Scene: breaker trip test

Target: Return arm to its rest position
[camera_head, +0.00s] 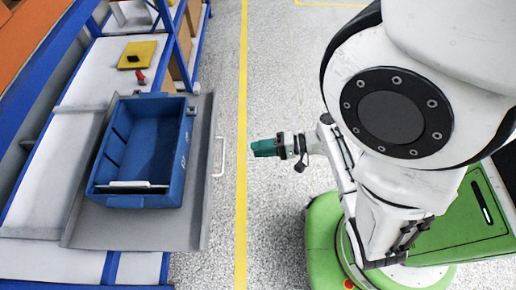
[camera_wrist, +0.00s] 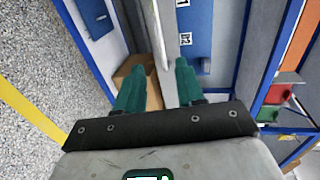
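My arm is bent close to my body on the right of the head view. My gripper (camera_head: 267,148) points left, over the floor between the bench and my green base, and touches nothing. In the wrist view my gripper (camera_wrist: 158,85) shows two green fingers standing apart with nothing held between them. Behind the fingers in that view are a pale panel edge and a brown box, both farther off.
A blue bin (camera_head: 182,165) sits on a grey tray (camera_head: 150,235) with a white handle (camera_head: 219,157) on the bench at left. A yellow pad (camera_head: 137,55) lies farther back. A yellow line (camera_head: 241,215) runs along the clear floor.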

